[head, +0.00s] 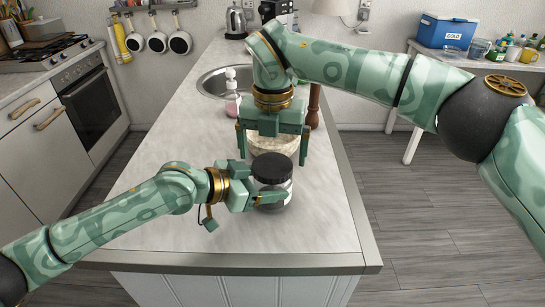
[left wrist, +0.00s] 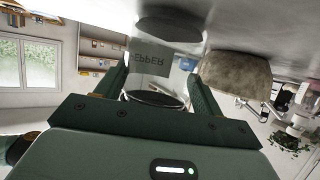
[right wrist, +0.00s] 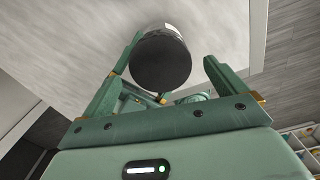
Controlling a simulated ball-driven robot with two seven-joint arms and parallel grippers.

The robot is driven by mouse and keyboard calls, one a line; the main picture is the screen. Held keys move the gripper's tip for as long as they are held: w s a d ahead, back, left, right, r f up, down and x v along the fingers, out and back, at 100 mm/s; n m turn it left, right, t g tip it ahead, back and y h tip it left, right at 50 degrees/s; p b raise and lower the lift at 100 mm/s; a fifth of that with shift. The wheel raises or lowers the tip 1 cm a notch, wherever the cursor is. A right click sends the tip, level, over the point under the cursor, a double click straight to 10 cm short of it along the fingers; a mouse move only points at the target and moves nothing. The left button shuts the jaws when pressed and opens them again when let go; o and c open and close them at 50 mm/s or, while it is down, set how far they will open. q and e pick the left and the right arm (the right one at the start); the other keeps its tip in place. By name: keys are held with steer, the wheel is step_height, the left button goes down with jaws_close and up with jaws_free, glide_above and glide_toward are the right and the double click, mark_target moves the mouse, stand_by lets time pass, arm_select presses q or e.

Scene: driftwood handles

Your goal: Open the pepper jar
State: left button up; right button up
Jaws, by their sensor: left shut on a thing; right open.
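The pepper jar (head: 272,190) stands upright near the front of the island counter, with a black lid (head: 272,167) on top. In the left wrist view its PEPPER label (left wrist: 150,62) appears upside down. My left gripper (head: 262,190) is shut on the jar's body from the left, below the lid. My right gripper (head: 273,157) points down above the jar, open and empty, its fingers spread wider than the lid. In the right wrist view the lid (right wrist: 160,60) appears between the fingers, apart from both.
A pale stone bowl (left wrist: 235,75) stands close behind the jar, partly hidden in the head view. A wooden post (head: 313,106), a soap bottle (head: 231,88) and a sink (head: 208,84) lie farther back. The counter (head: 165,225) is clear at front left.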

step_height(320, 180, up, 2)
step_height(320, 180, up, 3)
steer(key=shift+r+m, duration=0.2)
steer(key=shift+m, duration=0.8)
steer(key=shift+c, duration=0.4)
step_height(320, 180, down, 8)
steer(key=shift+r, duration=0.1)
